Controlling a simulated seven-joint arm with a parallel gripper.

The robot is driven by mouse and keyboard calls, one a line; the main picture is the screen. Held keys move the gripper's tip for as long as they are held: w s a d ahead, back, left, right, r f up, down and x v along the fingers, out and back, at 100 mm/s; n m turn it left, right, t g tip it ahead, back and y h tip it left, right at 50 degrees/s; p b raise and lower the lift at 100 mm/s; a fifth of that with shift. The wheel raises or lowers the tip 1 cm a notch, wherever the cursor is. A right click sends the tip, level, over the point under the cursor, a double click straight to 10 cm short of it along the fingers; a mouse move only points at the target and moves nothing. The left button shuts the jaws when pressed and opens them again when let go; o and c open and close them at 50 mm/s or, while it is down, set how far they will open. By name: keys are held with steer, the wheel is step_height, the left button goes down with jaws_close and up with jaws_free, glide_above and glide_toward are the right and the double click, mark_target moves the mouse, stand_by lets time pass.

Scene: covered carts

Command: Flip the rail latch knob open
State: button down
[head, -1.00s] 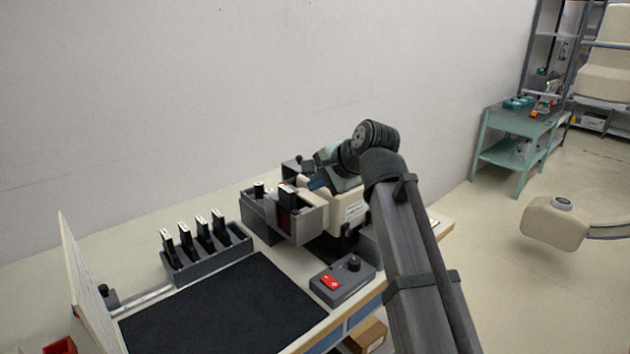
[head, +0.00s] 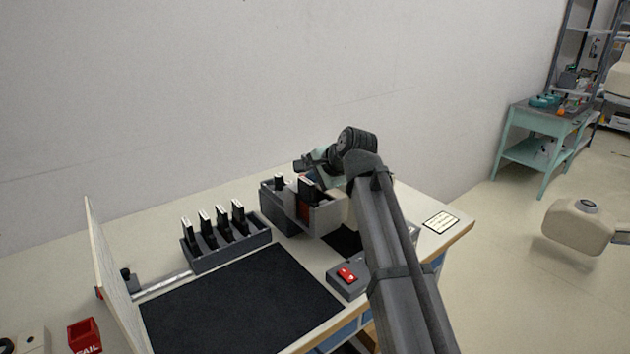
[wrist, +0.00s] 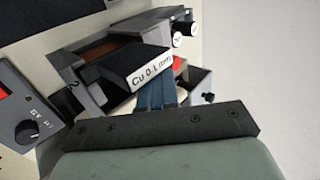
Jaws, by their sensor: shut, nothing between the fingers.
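A small black knob (head: 126,275) stands at the left end of the silver rail (head: 165,284), against the white upright panel (head: 105,265); I cannot tell which way it is flipped. My gripper's blue fingers (wrist: 157,92) show in the wrist view, close together with nothing between them, their tips partly hidden by the labelled box. In the head view my gripper is over the grey bin unit, far to the right of the knob, its fingers hidden. Another small dark knob (wrist: 208,97) sits on a grey block right of the fingers; I cannot tell what it belongs to.
The grey bin unit (head: 272,212) stands at the bench's back, with a box labelled Cu (wrist: 150,72). A rack (head: 225,255) of several black holders stands beside the rail. A black mat (head: 240,305) lies clear in front. A red-switch box (head: 340,283) sits near the front edge.

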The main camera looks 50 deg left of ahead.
steer(key=shift+a+r, duration=0.1)
steer(key=shift+a, duration=1.1)
steer(key=shift+d, duration=0.1)
steer(key=d+f+v, duration=0.2)
steer(key=v, duration=1.1)
steer(key=shift+w+f, duration=0.1)
steer(key=shift+f, duration=0.05)
